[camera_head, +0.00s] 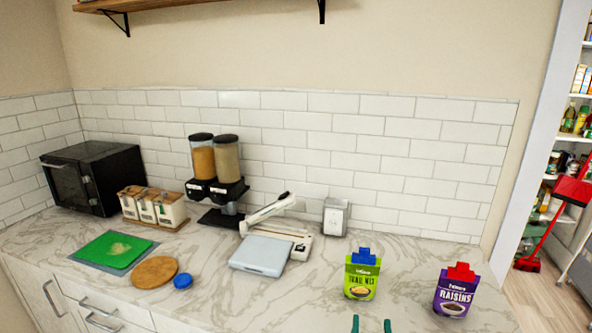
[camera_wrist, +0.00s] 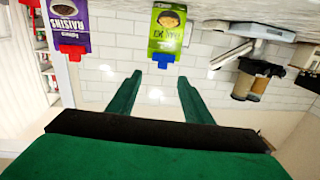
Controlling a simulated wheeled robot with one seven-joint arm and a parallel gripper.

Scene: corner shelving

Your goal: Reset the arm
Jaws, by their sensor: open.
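My gripper (camera_wrist: 158,88) shows in the wrist view as two green fingers, spread apart with nothing between them. In the head view only the tips of my gripper (camera_head: 371,325) show at the bottom edge, in front of the counter items. The wrist view is upside down. A green trail mix pouch (camera_head: 361,275) with a blue clip stands on the marble counter (camera_head: 400,290); it also shows in the wrist view (camera_wrist: 167,30). A purple raisins pouch (camera_head: 455,292) with a red clip stands to its right, and in the wrist view (camera_wrist: 69,22) it is at upper left.
A pale flat device (camera_head: 262,255), a white sealer (camera_head: 295,237) and a twin dispenser (camera_head: 215,170) stand left of the pouches. A green board (camera_head: 113,250) and black microwave (camera_head: 95,176) are further left. A wooden shelf (camera_head: 150,4) hangs above. Open pantry shelving (camera_head: 570,130) is at right.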

